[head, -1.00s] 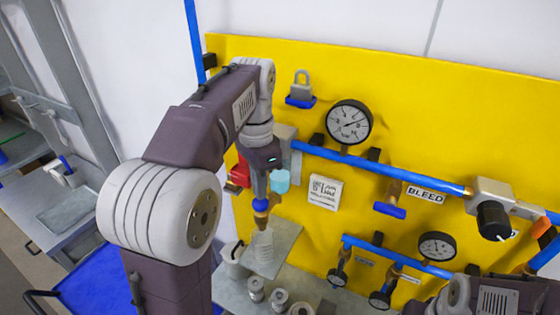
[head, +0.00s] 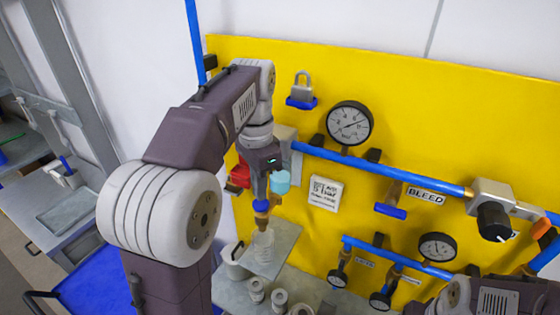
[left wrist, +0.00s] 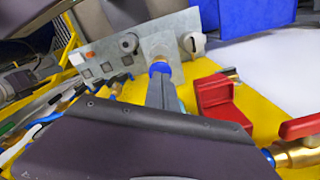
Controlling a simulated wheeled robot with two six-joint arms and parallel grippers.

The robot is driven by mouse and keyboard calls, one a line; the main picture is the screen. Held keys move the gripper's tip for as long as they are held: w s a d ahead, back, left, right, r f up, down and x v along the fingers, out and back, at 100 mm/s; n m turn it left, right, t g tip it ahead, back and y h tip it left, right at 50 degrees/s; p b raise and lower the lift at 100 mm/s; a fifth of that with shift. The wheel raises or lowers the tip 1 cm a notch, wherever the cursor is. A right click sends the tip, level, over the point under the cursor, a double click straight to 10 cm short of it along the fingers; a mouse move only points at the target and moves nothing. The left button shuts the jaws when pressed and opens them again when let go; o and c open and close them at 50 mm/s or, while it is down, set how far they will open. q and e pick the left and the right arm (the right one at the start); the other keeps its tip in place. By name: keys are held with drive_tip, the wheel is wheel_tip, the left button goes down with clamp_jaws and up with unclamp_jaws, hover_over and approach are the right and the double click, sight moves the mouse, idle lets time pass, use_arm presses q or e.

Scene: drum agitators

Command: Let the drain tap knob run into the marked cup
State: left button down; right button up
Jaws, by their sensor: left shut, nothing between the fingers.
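A clear cup (head: 263,245) with faint lines on its side stands upright on the grey ledge, under the brass spout (head: 261,221) of a tap with a blue collar (head: 261,206). My left gripper (head: 260,188) points down just above the collar, its grey fingers together and empty. The left wrist view shows the fingers (left wrist: 161,92) in line with the blue collar (left wrist: 160,68); whether they touch it I cannot tell. A light cyan piece (head: 280,182), perhaps the tap's knob, is right beside the fingers. Liquid in the cup cannot be made out. My right gripper is out of view.
A white mug (head: 236,263) stands left of the cup, and small grey metal parts (head: 257,290) are in front. A red block (head: 239,176) is behind my left arm. Blue pipes (head: 385,168) and gauges (head: 349,123) fill the yellow panel to the right.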

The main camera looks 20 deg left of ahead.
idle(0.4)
use_arm(q)
drive_tip(key=shift+f, duration=0.1)
drive_tip(key=shift+f+b, duration=1.1)
drive_tip(key=shift+f, duration=0.3)
drive_tip(key=shift+r, duration=0.1)
idle(4.7)
wheel_tip(320, 180, up, 8)
drive_tip(key=p, duration=0.8)
drive_tip(key=shift+f, duration=0.45)
